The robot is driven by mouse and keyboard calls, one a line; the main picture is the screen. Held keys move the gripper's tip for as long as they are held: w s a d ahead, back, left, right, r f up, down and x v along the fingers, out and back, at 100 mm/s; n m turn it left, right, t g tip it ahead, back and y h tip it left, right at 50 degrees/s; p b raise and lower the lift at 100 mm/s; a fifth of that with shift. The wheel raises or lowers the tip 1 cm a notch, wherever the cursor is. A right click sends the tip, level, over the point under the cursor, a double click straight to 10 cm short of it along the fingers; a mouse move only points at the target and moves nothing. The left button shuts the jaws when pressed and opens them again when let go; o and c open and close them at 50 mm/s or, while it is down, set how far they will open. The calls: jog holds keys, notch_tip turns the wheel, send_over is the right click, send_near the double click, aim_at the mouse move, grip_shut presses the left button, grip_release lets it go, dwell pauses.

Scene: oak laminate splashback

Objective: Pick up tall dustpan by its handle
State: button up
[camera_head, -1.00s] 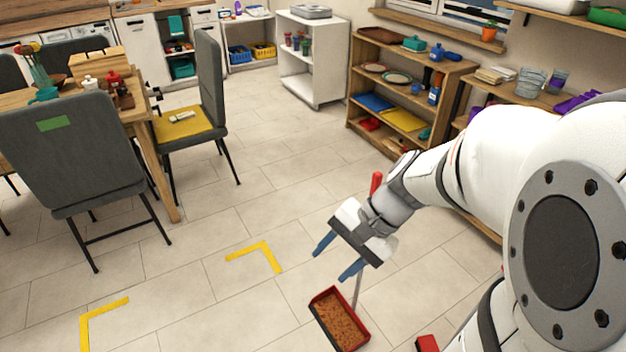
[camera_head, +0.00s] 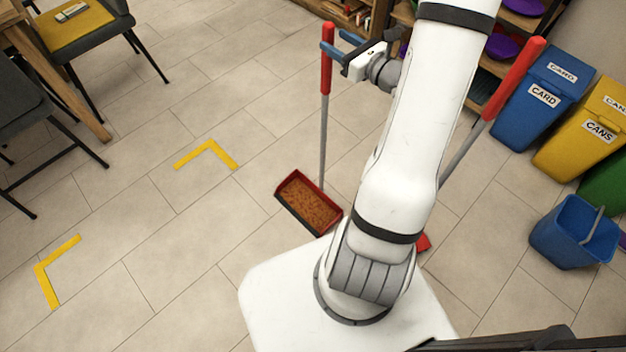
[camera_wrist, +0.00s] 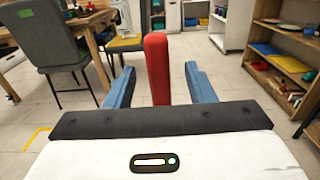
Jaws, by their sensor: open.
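The tall dustpan (camera_head: 308,203) stands on the floor in the head view, its red pan holding brown debris. Its thin grey pole rises upright to a red handle (camera_head: 326,62). My gripper (camera_head: 337,42) is open at the height of the handle, its blue fingers pointing to the handle's side. In the wrist view the red handle (camera_wrist: 157,68) stands upright between the two blue fingers of my gripper (camera_wrist: 160,84), apart from both in the picture. How deep it sits between them is hard to tell.
A second red-handled pole (camera_head: 514,78) leans behind my arm at the right. A blue bucket (camera_head: 572,232) and blue (camera_head: 541,100) and yellow (camera_head: 588,128) bins stand at the right. Chairs and a table are at the left. The tiled floor between has yellow corner marks (camera_head: 210,152).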

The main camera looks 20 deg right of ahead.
aim_at(323, 32)
jog(key=x, duration=0.5)
jog(key=shift+w+a+r, duration=0.15)
jog(key=shift+a, duration=0.05)
grip_shut()
dwell(0.3)
dwell(0.9)
